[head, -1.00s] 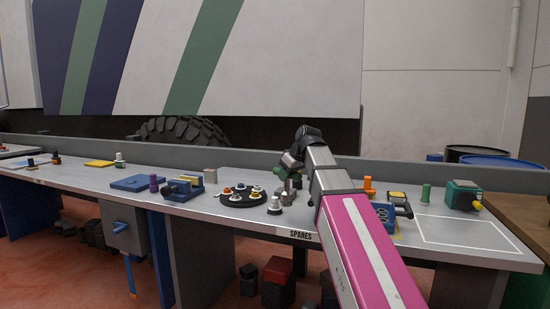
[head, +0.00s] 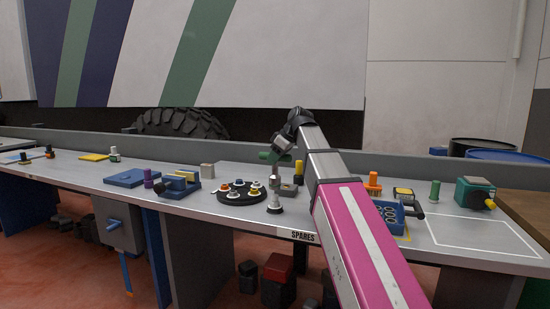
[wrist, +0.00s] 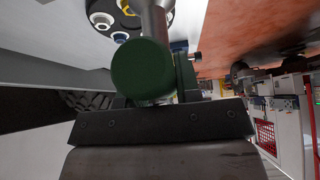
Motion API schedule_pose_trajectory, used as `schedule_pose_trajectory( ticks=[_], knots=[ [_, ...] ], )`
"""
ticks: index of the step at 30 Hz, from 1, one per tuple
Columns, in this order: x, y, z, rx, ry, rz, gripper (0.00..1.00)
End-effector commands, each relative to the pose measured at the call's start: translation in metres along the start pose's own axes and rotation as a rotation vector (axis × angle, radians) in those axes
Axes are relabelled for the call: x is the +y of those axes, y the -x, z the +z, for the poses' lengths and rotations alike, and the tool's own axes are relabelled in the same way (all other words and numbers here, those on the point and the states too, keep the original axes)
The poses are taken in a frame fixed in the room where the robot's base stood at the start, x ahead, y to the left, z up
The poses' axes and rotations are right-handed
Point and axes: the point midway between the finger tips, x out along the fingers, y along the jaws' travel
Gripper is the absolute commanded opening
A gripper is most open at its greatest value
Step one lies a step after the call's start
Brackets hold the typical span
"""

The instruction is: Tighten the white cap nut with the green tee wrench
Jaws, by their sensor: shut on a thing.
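The green tee wrench has a green crossbar handle (head: 268,157) and a grey metal shaft. My gripper (head: 284,146) is shut on the handle above the right side of the black round hub. In the wrist view, the round green handle end (wrist: 142,70) sits at the jaws, and the shaft (wrist: 155,20) runs toward the hub. The black hub (head: 241,200) carries several coloured nuts. A white nut (wrist: 102,20) shows on it in the wrist view, left of the shaft. I cannot tell which nut is the task's cap nut. The shaft's tip is hidden, so contact is unclear.
A blue and yellow vice-like fixture (head: 182,183) is to the left. A blue tray (head: 390,213), orange peg (head: 373,183) and green-yellow device (head: 474,193) are right. The white-outlined area (head: 475,237) is clear.

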Motion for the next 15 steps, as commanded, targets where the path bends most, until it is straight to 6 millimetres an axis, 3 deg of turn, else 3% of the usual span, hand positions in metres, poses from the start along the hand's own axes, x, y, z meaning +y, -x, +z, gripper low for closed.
schedule_pose_trajectory(
  ticks=[15],
  knots=[
    [0.0, -0.033, 0.021, 0.0, -0.002, -0.001, 0.0]
  ],
)
